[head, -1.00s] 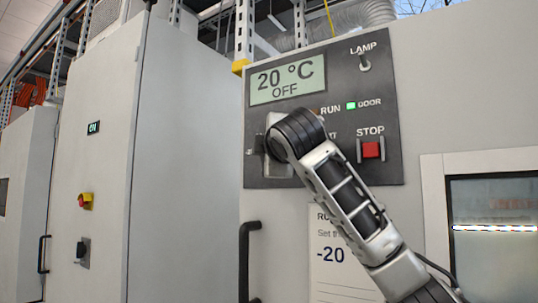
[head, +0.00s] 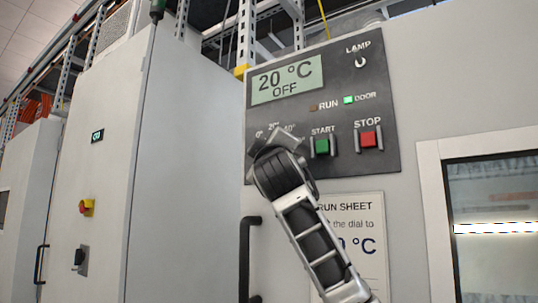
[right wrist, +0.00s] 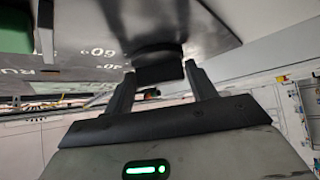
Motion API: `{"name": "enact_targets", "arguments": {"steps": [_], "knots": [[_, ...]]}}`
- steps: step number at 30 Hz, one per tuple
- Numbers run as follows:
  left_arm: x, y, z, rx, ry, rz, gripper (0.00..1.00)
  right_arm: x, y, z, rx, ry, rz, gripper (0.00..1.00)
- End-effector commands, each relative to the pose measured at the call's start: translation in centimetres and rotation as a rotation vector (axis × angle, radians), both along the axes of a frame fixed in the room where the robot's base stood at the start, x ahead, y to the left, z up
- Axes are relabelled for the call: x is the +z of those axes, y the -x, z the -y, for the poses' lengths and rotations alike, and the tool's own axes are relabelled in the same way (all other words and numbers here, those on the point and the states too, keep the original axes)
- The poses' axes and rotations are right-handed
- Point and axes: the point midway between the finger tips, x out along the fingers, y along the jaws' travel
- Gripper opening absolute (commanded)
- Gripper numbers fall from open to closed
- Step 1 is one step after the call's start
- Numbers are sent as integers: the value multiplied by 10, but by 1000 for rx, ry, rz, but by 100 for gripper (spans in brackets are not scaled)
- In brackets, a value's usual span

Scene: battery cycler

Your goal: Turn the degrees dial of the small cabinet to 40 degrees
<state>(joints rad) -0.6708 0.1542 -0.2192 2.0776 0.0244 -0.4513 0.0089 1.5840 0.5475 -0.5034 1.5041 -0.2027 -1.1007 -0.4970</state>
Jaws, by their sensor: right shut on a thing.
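The small cabinet's dark control panel (head: 333,85) has a display (head: 287,79) reading 20 °C, OFF. The degrees dial sits at the panel's lower left, mostly hidden behind my right gripper (head: 276,140) in the head view; its small degree marks show just above. In the right wrist view the dial's dark knob (right wrist: 158,70) stands out from the panel between the two fingers of my right gripper (right wrist: 160,80), which is shut on it. The exact angle of the dial is hard to read. My left gripper is not in view.
A green START button (head: 322,146) and a red STOP button (head: 368,139) sit close right of the gripper. A lamp switch (head: 361,61) is at the top right. A run sheet (head: 368,210) hangs below, partly covered by my arm. A black door handle (head: 245,255) is lower left.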

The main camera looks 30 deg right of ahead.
Motion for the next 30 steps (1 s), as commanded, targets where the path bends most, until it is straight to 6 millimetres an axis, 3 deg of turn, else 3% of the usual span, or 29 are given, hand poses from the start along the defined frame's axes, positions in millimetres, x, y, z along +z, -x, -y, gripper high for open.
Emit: {"name": "enact_targets", "arguments": {"steps": [15, 16, 18, 30], "knots": [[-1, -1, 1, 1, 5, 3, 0, -1, -1, 1, -2, -10, 20, 34], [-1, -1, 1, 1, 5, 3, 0, -1, -1, 1, -2, -10, 20, 59], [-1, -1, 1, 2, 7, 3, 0, -1, -1, 1, -2, -10, 20, 73], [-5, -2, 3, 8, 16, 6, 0, -7, 7, -4, 0, -9, 22, 73]]}}
